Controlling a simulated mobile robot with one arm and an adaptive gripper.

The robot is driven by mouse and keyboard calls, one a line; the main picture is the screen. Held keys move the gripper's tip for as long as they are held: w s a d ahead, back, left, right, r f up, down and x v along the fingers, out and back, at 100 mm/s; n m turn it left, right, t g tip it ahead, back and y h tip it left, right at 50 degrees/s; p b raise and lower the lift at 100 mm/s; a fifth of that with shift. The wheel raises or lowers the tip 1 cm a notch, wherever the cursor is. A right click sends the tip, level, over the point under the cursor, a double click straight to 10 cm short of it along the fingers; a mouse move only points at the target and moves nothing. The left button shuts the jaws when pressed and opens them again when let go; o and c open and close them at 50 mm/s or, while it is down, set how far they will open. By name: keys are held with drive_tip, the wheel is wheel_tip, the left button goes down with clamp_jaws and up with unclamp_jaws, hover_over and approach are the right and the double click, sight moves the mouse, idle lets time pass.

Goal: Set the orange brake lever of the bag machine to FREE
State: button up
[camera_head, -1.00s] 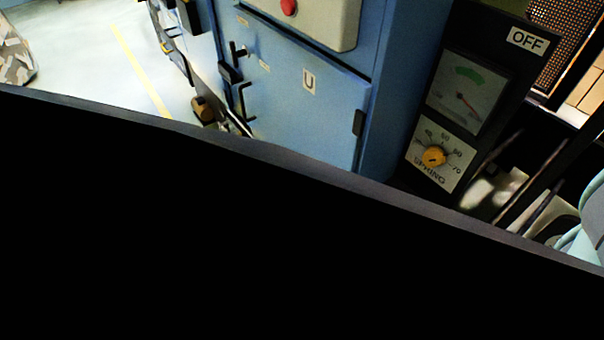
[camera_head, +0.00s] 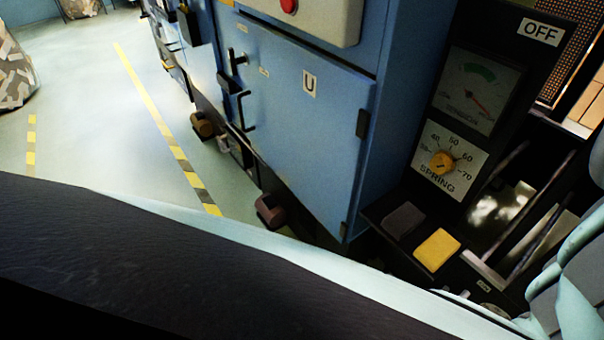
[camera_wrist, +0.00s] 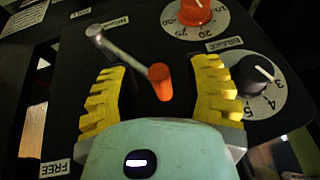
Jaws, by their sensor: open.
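The brake lever shows in the wrist view as a grey bar with an orange end (camera_wrist: 160,82). The bar runs from the orange end up and left to a round grey end. My gripper (camera_wrist: 162,68) is open, with one ribbed yellow finger on each side of the orange end. Gaps show between it and both fingers. A FREE label (camera_wrist: 55,169) is at the lower left of the black panel (camera_wrist: 130,45). A label (camera_wrist: 225,43) that seems to read BRAKE lies right of the lever. I cannot make out the lever in the head view.
In the wrist view, an orange-red dial knob (camera_wrist: 195,9) and a black dial knob (camera_wrist: 253,74) sit close to the right finger. The head view shows a blue cabinet (camera_head: 290,125), a SPRING dial (camera_head: 443,162), a yellow block (camera_head: 437,249) and open floor (camera_head: 90,85) at left.

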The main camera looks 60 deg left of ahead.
drive_tip(key=shift+w+a+f, duration=0.15)
drive_tip(key=shift+f, duration=0.15)
drive_tip(key=shift+o, duration=0.3)
clamp_jaws()
idle(0.3)
